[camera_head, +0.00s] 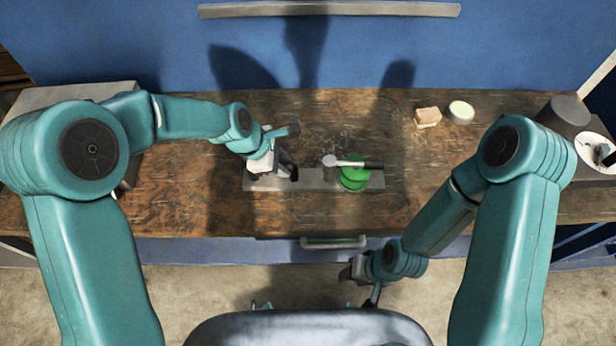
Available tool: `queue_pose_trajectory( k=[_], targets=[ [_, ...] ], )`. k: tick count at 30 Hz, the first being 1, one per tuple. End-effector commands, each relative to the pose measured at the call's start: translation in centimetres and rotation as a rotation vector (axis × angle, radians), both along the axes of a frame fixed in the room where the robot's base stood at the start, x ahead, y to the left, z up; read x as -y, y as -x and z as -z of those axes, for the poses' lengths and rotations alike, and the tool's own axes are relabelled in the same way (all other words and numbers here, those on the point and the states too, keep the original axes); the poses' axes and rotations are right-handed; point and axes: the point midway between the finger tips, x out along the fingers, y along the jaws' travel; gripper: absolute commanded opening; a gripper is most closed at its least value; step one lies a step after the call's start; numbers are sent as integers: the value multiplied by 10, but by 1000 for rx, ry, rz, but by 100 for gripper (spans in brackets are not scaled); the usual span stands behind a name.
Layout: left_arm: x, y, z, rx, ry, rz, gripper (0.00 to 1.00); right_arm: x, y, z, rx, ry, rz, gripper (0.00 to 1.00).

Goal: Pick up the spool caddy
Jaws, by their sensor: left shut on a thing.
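The spool caddy is a long grey base (312,180) on the worn wooden bench, with a bright green spool (354,180) at its right end. A pale rod with a dark grip lies across above the green spool. My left gripper (288,157) is at the left end of the caddy, shut on it; its fingers hide the exact spot of contact. I cannot tell whether the caddy is clear of the bench. My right gripper (358,278) hangs low in front of the bench, away from the caddy; its jaws are too small and dark to read.
A tan block (427,117), a pale green round tub (461,112) and a dark cylinder (563,115) stand at the back right. A white dish (594,152) is at the far right. A drawer handle (334,242) juts from the bench front. The bench between caddy and block is clear.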

Motion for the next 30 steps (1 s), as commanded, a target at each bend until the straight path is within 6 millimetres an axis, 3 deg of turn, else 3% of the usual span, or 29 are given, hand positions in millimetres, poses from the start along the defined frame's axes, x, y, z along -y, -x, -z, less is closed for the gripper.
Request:
queue_pose_trajectory(
  k=[14,19,23,30],
  targets=[
    [0,-1,-2,2,2,-3,0,0,0,0,0,0,0,43],
    [0,-1,-13,4,3,-3,0,0,0,1,0,0,0,43],
    [0,-2,-34,8,3,-3,0,0,0,3,0,0,0,43],
    [1,-2,-101,12,5,-3,0,0,0,8,0,0,0,43]
  ],
)
